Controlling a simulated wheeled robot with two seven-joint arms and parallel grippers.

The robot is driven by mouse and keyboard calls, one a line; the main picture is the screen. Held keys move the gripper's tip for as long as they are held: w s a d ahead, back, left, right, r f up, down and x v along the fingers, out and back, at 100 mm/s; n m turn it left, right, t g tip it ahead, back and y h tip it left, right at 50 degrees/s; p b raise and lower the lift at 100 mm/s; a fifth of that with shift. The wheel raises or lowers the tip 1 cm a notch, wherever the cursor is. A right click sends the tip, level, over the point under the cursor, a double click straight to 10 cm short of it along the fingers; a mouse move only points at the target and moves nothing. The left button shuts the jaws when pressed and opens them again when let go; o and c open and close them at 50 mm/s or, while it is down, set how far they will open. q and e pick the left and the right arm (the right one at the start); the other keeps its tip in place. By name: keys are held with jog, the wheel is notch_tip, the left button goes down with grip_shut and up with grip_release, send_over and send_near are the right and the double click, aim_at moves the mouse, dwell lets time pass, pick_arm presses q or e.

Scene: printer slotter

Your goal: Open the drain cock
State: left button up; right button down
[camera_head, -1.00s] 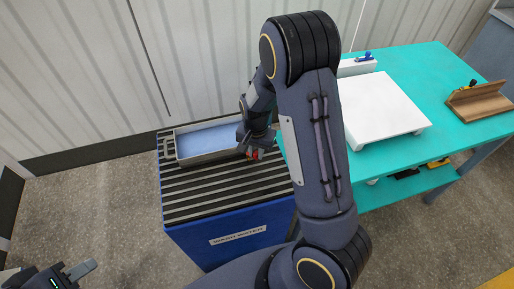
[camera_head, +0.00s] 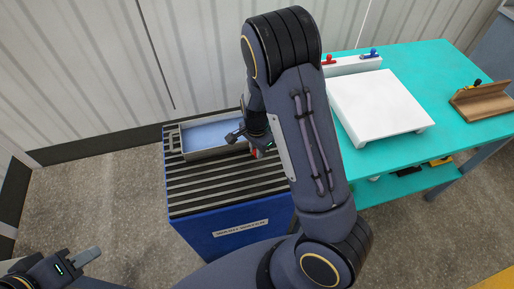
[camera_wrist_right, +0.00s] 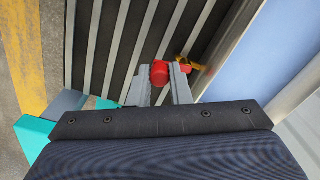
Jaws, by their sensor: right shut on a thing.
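The drain cock shows in the right wrist view as a brass body (camera_wrist_right: 190,64) beside the tray wall with a red handle (camera_wrist_right: 160,73). My right gripper (camera_wrist_right: 161,84) is shut on the red handle, which sits between its fingertips. In the head view my right gripper (camera_head: 258,148) is at the right end of the grey tray (camera_head: 216,151), and a bit of red shows there; my arm hides much of it. My left gripper (camera_head: 82,259) is at the lower left, away from everything; its opening cannot be made out.
The tray holds pale blue liquid and lies on the slatted top of a blue bin (camera_head: 235,238). A turquoise table (camera_head: 430,75) at the right carries a white platform (camera_head: 380,105), a white box with red and blue levers (camera_head: 352,65) and a wooden stand (camera_head: 483,101). A wall stands close behind.

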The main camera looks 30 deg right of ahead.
jog(key=c, duration=1.3)
grip_release()
jog(key=shift+c, duration=0.2)
notch_tip(320, 180, up, 8)
jog(key=shift+f, duration=0.1)
